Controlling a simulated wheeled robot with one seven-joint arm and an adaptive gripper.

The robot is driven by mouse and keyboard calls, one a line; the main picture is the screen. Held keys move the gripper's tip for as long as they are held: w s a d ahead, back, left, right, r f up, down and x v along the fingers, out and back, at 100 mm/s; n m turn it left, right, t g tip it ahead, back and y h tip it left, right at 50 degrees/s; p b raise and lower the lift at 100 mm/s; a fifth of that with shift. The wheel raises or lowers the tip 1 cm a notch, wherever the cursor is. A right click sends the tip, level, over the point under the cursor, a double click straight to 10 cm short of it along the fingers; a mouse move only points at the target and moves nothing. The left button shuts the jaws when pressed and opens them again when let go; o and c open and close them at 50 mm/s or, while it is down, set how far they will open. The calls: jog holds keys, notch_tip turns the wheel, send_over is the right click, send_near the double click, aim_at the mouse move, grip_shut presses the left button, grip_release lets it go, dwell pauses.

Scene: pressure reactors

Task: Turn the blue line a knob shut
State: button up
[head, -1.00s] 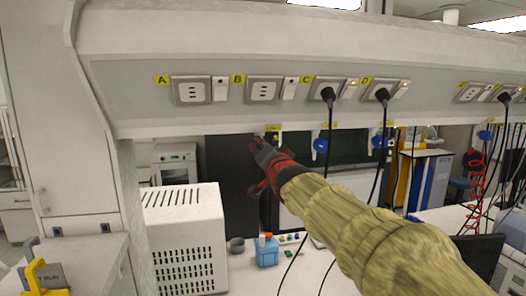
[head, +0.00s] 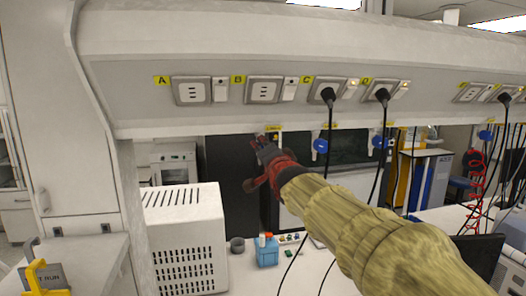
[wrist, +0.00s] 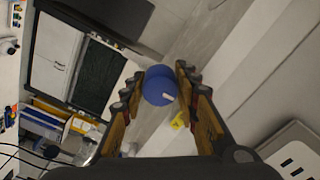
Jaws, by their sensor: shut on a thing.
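A round blue knob (wrist: 160,85) with a white mark on its face sits between the two fingers of my gripper (wrist: 163,84) in the wrist view. The fingers are shut on it, one on each side. In the head view my gripper (head: 262,144) reaches up to the underside of the white shelf, below a yellow label (head: 274,128). There the gripper hides the held knob. The letters on the label are too small to read.
Two other blue knobs (head: 320,146) (head: 380,142) hang along the same shelf edge to the right. Black cables (head: 329,190) drop from sockets C and D close to my arm.

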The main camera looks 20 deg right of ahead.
jog(key=o, duration=1.2)
jog(key=shift+c, duration=0.2)
jog(key=v, duration=1.2)
jog(key=shift+f, duration=0.1)
